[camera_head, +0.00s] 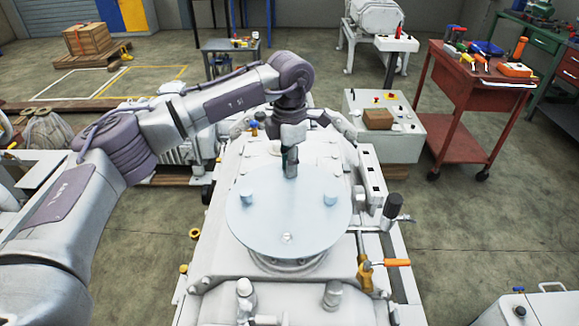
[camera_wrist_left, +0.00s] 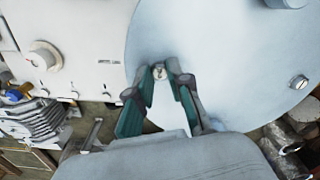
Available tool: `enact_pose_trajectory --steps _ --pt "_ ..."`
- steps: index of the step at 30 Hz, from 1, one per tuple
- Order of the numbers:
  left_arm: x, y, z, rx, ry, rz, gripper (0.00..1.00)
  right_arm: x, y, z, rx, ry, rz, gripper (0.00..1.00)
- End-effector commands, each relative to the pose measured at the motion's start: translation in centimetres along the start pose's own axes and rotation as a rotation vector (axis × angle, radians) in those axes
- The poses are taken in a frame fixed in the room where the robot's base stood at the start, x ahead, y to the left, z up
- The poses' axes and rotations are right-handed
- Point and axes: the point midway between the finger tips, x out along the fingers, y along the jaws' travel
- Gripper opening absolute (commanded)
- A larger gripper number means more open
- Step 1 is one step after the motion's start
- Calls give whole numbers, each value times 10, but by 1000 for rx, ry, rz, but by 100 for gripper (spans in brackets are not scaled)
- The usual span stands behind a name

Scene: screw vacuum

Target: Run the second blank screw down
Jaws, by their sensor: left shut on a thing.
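The blank is a round pale blue disc (camera_head: 270,216) lying flat on the white machine; it also shows in the wrist view (camera_wrist_left: 220,50). My left gripper (camera_head: 290,172) points down at the far rim of the disc. In the wrist view its two fingertips (camera_wrist_left: 161,74) are closed on a small screw (camera_wrist_left: 159,71) at the disc's rim. How far this screw is sunk cannot be told. Another screw (camera_wrist_left: 298,82) sits apart at the rim. A screw head (camera_head: 287,238) shows near the disc's front edge. My right gripper is not in view.
Two short bluish knobs (camera_head: 246,196) (camera_head: 330,198) stand up from the disc on either side of the gripper. An orange-handled valve (camera_head: 388,262) and a dark-topped post (camera_head: 391,209) stand at the right. A red cart (camera_head: 478,80) is farther off.

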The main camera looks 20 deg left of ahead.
Motion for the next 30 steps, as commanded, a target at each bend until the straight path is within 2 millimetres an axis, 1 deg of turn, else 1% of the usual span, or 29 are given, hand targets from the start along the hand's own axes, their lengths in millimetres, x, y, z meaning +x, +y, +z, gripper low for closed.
enact_pose_trajectory --steps 1,9,23,24,28,29,30 --pt "-3 2 1 21 -7 5 0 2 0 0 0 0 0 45" --pt "-3 2 1 96 -6 5 0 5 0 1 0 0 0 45" --pt "-4 2 1 110 -6 5 0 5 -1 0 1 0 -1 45" --pt "-3 2 1 110 -6 5 21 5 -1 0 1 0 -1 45" --pt "-3 1 1 110 -5 4 42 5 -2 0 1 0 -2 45" --pt "-2 1 1 110 -4 3 45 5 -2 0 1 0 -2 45" --pt "-2 1 0 110 -4 3 45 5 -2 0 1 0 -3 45"
